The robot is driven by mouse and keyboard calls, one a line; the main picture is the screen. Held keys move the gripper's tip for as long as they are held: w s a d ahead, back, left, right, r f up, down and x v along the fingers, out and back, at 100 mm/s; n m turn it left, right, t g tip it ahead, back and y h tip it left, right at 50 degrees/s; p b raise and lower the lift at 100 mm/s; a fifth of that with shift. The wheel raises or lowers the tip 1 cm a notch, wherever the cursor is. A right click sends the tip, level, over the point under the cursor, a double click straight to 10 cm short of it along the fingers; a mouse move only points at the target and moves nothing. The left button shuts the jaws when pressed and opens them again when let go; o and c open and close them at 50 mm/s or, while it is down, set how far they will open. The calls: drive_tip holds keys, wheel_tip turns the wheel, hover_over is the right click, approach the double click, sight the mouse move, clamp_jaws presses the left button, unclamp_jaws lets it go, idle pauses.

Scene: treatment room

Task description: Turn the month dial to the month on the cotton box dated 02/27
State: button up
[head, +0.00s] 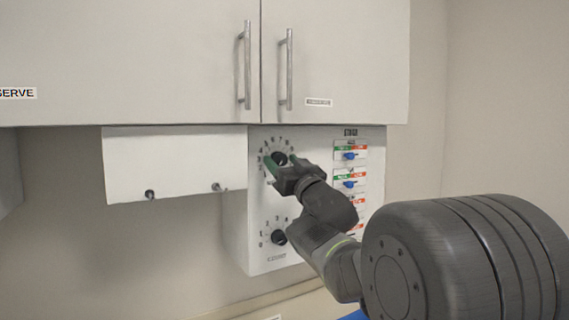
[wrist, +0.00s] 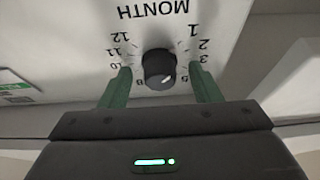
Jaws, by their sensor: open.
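The black knob of the month dial (head: 279,157) is the upper of two dials on a white wall panel. It shows from close up in the wrist view (wrist: 159,68), with the word MONTH and numbers printed around it, upside down. A pale mark on the knob is on its lower side in that view, but I cannot tell exactly which number it points at. My gripper (head: 281,163) is open at the dial, its green fingers (wrist: 161,76) on either side of the knob with visible gaps. Some numbers are hidden by the fingers. No cotton box is in view.
A second dial (head: 279,237) is below. Blue sliders (head: 349,156) with green and red labels run down the panel's right side. A white cabinet (head: 330,60) with handles hangs above. A white hook board (head: 170,165) is at the left.

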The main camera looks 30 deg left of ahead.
drive_tip(key=c, duration=1)
drive_tip(key=shift+s+f+m+t+h+b, duration=0.1)
drive_tip(key=shift+m+t+h+b, duration=0.25)
drive_tip(key=shift+m, duration=0.5)
drive_tip(key=shift+s+m+t+h+b, duration=0.1)
drive_tip(key=shift+m+t+h+b, duration=0.25)
drive_tip(key=shift+m, duration=0.5)
drive_tip(key=shift+w+m+t+h+b, duration=0.1)
drive_tip(key=shift+m+t+h+b, duration=0.3)
drive_tip(key=shift+m, duration=0.6)
drive_tip(key=shift+m+t+h+b, duration=0.2)
drive_tip(key=shift+m+t+b, duration=0.25)
drive_tip(key=shift+m, duration=0.55)
drive_tip(key=o, duration=1)
drive_tip(key=b+v, duration=0.3)
drive_tip(key=v, duration=1)
drive_tip(key=shift+s+d, duration=0.25)
